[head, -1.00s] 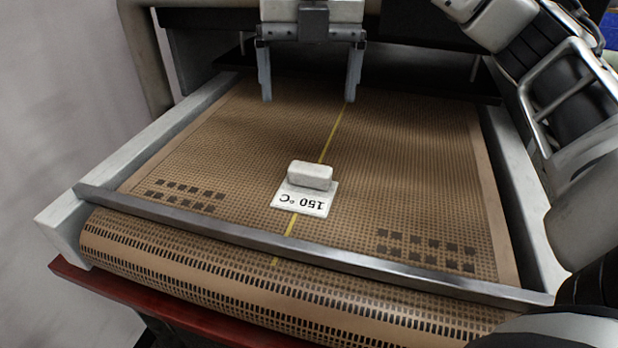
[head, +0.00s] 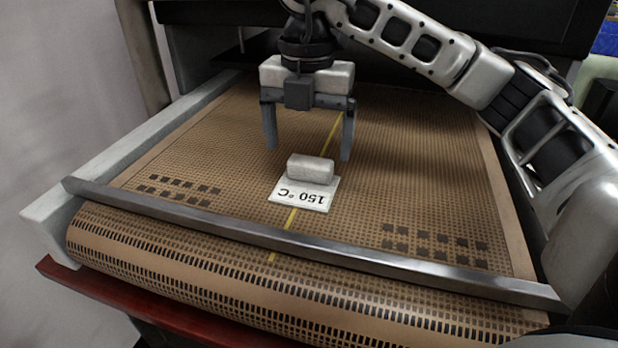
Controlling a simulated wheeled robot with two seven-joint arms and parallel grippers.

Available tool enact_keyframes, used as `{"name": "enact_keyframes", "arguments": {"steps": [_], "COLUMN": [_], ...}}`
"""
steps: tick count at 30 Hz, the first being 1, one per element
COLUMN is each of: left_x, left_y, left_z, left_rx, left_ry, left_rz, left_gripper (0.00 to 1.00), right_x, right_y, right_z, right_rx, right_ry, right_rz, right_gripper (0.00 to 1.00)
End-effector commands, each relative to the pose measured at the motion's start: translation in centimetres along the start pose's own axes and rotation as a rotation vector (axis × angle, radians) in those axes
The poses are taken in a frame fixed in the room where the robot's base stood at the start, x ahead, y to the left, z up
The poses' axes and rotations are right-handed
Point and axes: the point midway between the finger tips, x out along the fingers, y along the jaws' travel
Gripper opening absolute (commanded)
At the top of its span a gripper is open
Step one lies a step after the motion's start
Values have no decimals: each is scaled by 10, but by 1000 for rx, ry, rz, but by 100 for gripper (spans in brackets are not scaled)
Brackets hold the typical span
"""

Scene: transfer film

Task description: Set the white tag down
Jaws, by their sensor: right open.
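The white tag (head: 305,196) is a small flat plate marked "150 °C", with a pale block (head: 310,169) standing on its far part. It lies on the brown mesh belt (head: 410,180), over the yellow centre line. The lettering appears upside down. My right gripper (head: 308,150) is open, its two fingers pointing down just beyond the tag and block. Nothing shows between the fingers, and they look apart from the block. My left gripper is not in the head view.
A metal bar (head: 320,250) crosses the belt's front, and pale side rails (head: 130,150) run along its edges. A dark machine housing (head: 400,35) stands at the back. A red ledge (head: 150,310) runs below the front roller. The belt around the tag is clear.

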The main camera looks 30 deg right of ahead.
Motion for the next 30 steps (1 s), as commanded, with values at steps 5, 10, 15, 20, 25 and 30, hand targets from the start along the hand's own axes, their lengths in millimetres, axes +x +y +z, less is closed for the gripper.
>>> {"name": "enact_keyframes", "arguments": {"steps": [5,10,15,20,25,30], "left_x": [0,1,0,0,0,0], "left_y": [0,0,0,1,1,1], "left_z": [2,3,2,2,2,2], "left_rx": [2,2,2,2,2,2], "left_ry": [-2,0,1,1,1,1], "left_rz": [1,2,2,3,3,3], "left_gripper": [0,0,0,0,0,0], "right_x": [27,47,50,50,50,50], "right_y": [-2,-2,-2,-2,-2,-2], "right_z": [1,2,2,2,2,1], "right_rx": [2,1,0,0,0,0], "right_ry": [2,2,1,1,1,1], "right_rz": [-4,-2,-1,-1,-1,-1], "right_gripper": [89,89,89,75,41,38]}}
